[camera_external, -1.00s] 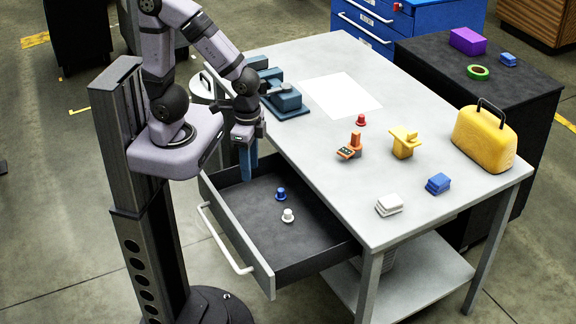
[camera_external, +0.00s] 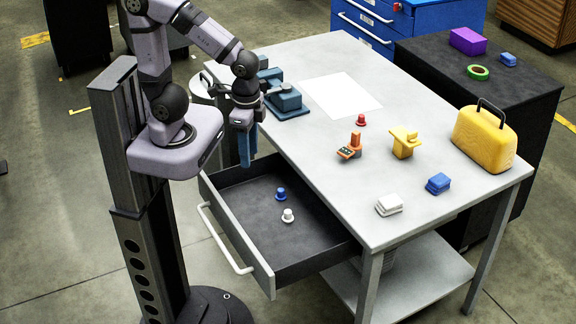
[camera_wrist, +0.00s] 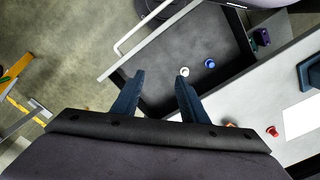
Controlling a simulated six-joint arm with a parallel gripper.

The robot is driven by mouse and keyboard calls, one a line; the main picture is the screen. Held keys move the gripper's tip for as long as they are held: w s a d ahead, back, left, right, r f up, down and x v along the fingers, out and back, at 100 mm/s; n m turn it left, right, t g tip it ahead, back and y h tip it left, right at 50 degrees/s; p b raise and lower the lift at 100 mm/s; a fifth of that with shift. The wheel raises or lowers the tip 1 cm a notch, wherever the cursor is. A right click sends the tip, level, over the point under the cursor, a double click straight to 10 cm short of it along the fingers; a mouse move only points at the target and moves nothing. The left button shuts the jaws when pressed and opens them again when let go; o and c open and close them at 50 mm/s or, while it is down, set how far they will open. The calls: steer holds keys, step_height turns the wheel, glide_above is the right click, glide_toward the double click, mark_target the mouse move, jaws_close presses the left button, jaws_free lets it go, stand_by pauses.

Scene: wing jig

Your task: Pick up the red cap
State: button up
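The red cap (camera_external: 361,120) stands on the grey table top, behind the orange tool. It also shows in the wrist view (camera_wrist: 273,131) at the right, beside the white sheet. My gripper (camera_external: 248,158) points down above the back of the open drawer, left of the table and well apart from the red cap. In the wrist view my gripper (camera_wrist: 160,78) has its two blue fingers spread with nothing between them.
The open drawer (camera_external: 318,234) holds a blue cap (camera_external: 281,193) and a white cap (camera_external: 288,215). A blue vise (camera_external: 284,98) stands near my gripper. An orange tool (camera_external: 351,147), a yellow part (camera_external: 404,142) and a yellow case (camera_external: 484,139) stand on the table (camera_external: 320,180).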

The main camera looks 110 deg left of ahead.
steer(key=w+a+f+n+t+h+b, duration=0.1)
steer(key=w+a+n+t+h+b, duration=0.3)
steer(key=w+n, duration=0.7)
steer(key=n+t+y+b, duration=0.75)
steer(key=n+b, duration=0.25)
steer(key=n, duration=1.8)
glide_above(361, 115)
steer(key=s, duration=0.6)
steer(key=shift+m+t+h, duration=0.25)
steer(key=shift+m+h, duration=0.05)
steer(key=shift+h, duration=0.25)
steer(key=f, duration=0.3)
steer(key=d+f, duration=0.1)
steer(key=f, duration=0.7)
steer(key=shift+w+d+f, duration=0.1)
steer(key=shift+d+f, duration=0.1)
steer(key=shift+d, duration=0.05)
steer(key=shift+w+f, duration=0.15)
steer(key=shift+f, duration=0.2)
steer(key=shift+b+x, duration=0.6)
steer(key=shift+x, duration=2.9)
steer(key=shift+f, duration=0.1)
